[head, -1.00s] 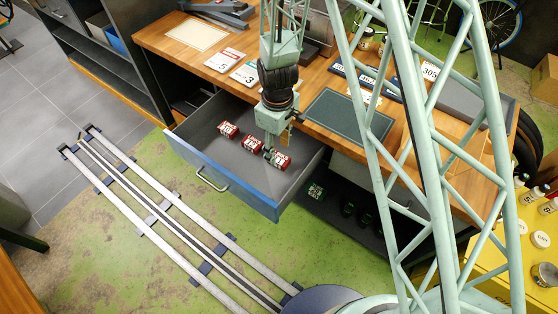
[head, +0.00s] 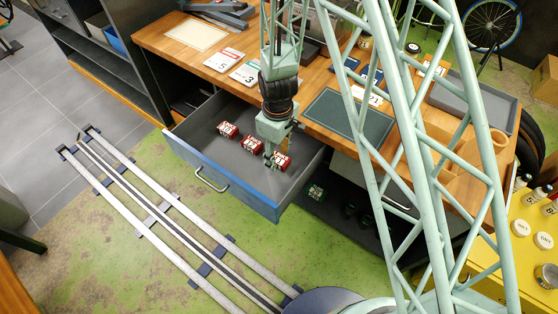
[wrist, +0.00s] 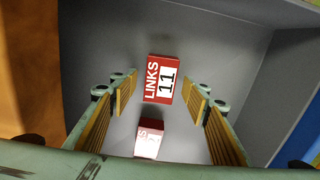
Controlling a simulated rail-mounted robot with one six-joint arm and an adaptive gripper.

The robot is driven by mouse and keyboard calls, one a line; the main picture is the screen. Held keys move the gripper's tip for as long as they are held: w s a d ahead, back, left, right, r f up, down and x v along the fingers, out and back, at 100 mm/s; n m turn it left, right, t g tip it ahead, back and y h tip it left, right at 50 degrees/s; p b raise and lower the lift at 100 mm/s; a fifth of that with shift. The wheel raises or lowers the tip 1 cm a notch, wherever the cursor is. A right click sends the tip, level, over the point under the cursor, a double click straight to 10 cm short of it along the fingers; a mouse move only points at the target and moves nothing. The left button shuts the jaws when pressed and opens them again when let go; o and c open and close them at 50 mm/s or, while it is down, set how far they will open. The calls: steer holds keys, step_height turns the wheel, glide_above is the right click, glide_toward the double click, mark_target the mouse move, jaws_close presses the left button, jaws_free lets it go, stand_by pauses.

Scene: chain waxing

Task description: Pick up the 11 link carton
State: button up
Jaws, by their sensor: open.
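The 11 link carton (wrist: 161,79) is a small red box with a white label reading LINKS 11, face up on the drawer floor in the wrist view. In the head view, the rightmost red carton (head: 284,161) is beside my gripper (head: 270,157), which partly covers it. The carton appears between the fingers, and I see no clear contact.
A second carton (wrist: 149,142) lies close by between the fingers' lower parts. The head view shows a middle carton (head: 250,144) and a left carton (head: 227,130) in the open drawer (head: 222,186). The drawer walls surround them. The wooden bench (head: 160,42) stands behind.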

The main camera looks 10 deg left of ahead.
mark_target(278, 158)
steer(key=shift+c, duration=0.4)
steer(key=c, duration=0.8)
steer(key=shift+r, duration=0.1)
step_height(278, 158, up, 10)
steer(key=p, duration=0.2)
stand_by(0.5)
